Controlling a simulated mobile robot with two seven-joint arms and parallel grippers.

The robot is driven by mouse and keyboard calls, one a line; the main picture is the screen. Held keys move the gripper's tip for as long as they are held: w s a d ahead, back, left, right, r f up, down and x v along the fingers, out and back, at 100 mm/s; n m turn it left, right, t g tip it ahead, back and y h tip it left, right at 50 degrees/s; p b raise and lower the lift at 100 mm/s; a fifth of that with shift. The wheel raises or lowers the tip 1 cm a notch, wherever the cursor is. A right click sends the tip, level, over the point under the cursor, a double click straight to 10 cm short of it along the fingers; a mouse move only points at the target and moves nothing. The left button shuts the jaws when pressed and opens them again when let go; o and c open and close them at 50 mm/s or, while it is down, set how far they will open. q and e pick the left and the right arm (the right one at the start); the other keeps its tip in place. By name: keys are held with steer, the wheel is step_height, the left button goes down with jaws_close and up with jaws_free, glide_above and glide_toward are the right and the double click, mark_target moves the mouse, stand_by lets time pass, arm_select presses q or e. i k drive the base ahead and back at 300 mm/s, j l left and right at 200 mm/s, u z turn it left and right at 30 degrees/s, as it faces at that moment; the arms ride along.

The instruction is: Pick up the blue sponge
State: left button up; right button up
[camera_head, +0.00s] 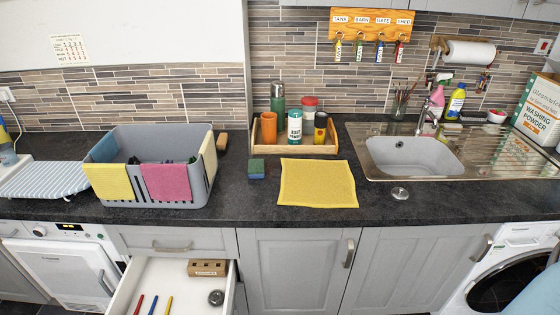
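The blue sponge (256,171) lies on the dark worktop, between the grey basket and the yellow cloth. Its side is blue and its top is dark green. Nothing touches it, and its front and top are in plain view. Neither of my grippers shows in the head view.
A grey basket (212,183) with cloths over its rim stands left of the sponge. A wooden tray (268,148) with bottles is behind it. A drawer (172,288) below is open.

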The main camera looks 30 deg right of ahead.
mark_target(256, 169)
steer(key=z, duration=0.8)
